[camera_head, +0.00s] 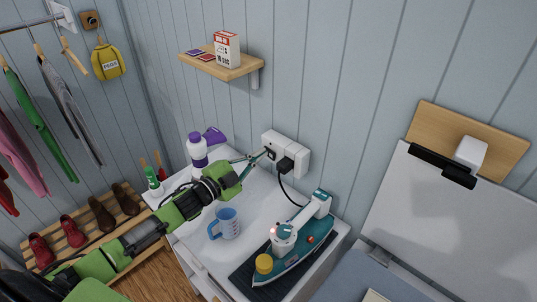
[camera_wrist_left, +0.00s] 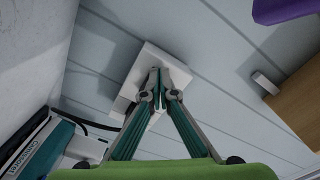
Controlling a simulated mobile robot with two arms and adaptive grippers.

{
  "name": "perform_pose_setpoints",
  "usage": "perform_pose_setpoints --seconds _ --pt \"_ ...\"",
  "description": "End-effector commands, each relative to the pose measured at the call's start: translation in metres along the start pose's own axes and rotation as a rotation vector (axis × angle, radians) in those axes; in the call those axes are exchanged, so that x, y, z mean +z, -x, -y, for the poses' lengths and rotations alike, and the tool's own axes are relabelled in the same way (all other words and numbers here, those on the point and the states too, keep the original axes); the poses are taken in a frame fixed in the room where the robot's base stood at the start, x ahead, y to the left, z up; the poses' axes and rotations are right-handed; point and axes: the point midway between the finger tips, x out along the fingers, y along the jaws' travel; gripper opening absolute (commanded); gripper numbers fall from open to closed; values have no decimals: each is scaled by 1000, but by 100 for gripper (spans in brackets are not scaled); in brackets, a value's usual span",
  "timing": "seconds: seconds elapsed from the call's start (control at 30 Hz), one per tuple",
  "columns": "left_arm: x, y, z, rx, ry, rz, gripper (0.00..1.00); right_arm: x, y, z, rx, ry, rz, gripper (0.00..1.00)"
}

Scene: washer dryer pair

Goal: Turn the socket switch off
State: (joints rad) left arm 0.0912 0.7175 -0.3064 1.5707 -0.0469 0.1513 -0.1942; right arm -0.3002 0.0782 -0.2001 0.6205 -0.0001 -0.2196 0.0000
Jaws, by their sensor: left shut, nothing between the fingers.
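The white wall socket (camera_head: 303,161) is on the grey panelled wall above the white worktop. A black plug (camera_head: 286,164) sits in its right part, with a cord running down toward the iron. My left gripper (camera_head: 264,154) is shut and empty, with its fingertips at the left part of the socket. In the left wrist view the fingertips (camera_wrist_left: 157,84) lie in front of the socket (camera_wrist_left: 172,66). They hide the switch, and I cannot tell whether they touch it. My right gripper is not in view.
A teal and white iron (camera_head: 308,242) stands on a dark mat at the worktop's right, with a blue mug (camera_head: 227,224) left of it. A purple and white bottle (camera_head: 197,152) stands behind the gripper. A wooden shelf (camera_head: 237,70) juts out above the socket.

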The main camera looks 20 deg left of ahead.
Motion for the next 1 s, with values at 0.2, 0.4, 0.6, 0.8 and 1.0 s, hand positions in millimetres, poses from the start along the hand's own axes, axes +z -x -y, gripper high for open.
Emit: perform_pose_setpoints --seconds 0.2,0.4,0.6,0.8,1.0 --pt "-2 -1 2 -3 0 -4 0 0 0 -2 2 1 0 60" --pt "-2 -1 2 -3 0 -5 0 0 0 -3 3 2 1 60" --pt "-2 9 2 -2 1 -3 0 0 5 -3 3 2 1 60" --pt "-1 26 2 0 1 -1 0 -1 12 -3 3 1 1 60" --pt "-2 42 1 0 1 -1 0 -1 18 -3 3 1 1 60"
